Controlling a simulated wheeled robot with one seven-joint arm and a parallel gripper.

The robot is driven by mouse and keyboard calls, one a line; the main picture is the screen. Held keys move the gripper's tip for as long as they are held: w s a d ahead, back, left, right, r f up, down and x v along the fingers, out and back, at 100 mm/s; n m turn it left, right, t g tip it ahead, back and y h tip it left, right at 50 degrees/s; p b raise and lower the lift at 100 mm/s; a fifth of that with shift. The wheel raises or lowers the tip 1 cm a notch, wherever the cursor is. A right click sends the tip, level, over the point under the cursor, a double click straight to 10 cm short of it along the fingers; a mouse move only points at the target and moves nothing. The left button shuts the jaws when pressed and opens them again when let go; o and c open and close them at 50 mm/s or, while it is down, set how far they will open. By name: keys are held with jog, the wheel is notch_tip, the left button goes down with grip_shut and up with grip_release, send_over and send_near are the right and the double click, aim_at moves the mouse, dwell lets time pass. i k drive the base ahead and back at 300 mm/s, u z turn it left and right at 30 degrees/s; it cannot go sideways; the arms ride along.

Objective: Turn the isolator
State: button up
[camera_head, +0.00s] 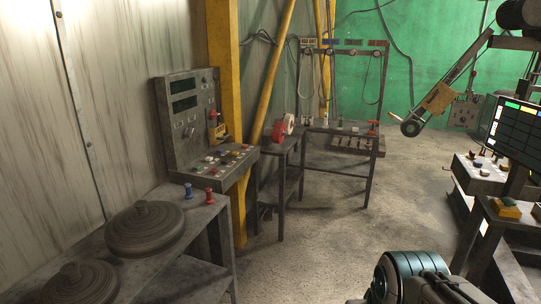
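A grey control console (185,110) stands against the left wall, with two dark displays on its upright panel. A small yellow fitting with a red top (217,128) sits at the lower right of that panel; it may be the isolator, but it is too small to be sure or to read its position. Part of my arm, with a teal ring, shows at the bottom right, well apart from the console. My gripper's fingers are not visible.
A grey bench (190,232) at the front left holds round dark discs (145,226), a blue knob (188,190) and a red knob (209,195). A machine arm (437,98) hangs at right, near a monitor (514,128). The middle floor (325,225) is clear.

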aim_at(213, 114)
jog(key=i, duration=3.85)
jog(key=u, duration=2.35)
